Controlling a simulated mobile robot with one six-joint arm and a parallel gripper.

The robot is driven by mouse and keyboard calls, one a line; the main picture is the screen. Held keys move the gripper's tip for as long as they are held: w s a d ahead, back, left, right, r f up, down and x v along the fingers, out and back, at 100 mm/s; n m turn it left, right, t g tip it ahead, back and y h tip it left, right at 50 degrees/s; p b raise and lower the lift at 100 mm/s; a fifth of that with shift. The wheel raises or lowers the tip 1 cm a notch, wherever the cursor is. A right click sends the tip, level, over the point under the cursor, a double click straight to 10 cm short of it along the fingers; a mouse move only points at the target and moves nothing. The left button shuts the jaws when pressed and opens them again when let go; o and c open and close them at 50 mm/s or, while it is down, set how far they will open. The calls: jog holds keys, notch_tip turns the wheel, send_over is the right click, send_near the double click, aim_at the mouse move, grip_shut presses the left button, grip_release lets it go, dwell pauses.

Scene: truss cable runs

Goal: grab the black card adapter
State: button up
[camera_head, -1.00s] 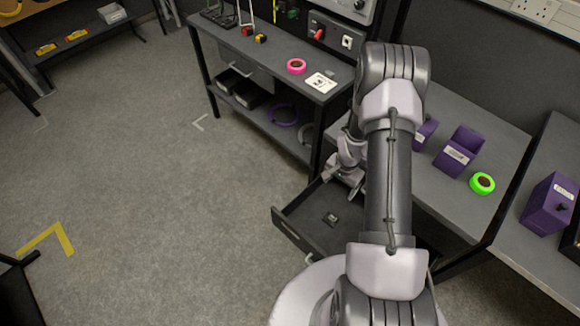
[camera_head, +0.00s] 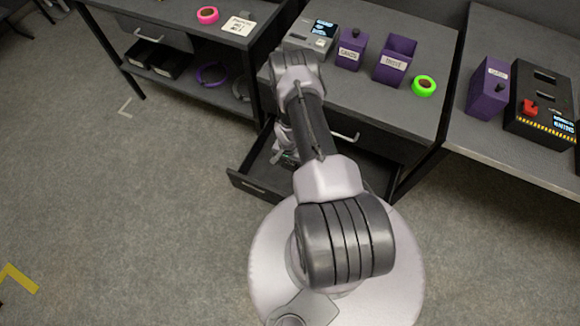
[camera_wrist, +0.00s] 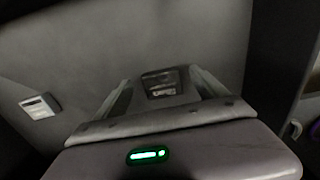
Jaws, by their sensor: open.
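The black card adapter (camera_wrist: 161,86) shows in the wrist view as a small dark block with a paler marking, lying on a grey surface. My gripper (camera_wrist: 158,76) is open, and its two fingers stand apart, one on each side of the adapter in the picture. I cannot tell how far above it the fingertips are. In the head view my gripper (camera_head: 285,158) reaches down into the open drawer (camera_head: 253,186). My arm hides the adapter there.
A small pale labelled piece (camera_wrist: 40,106) shows at left in the wrist view. The bench above holds a grey device (camera_head: 311,36), purple boxes marked CARDS (camera_head: 350,50) and MOVE (camera_head: 394,62), and green tape (camera_head: 424,86). The drawer walls surround my gripper.

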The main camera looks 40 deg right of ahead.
jog(key=shift+f, duration=0.85)
jog(key=shift+r, duration=0.15)
jog(key=c, duration=1.5)
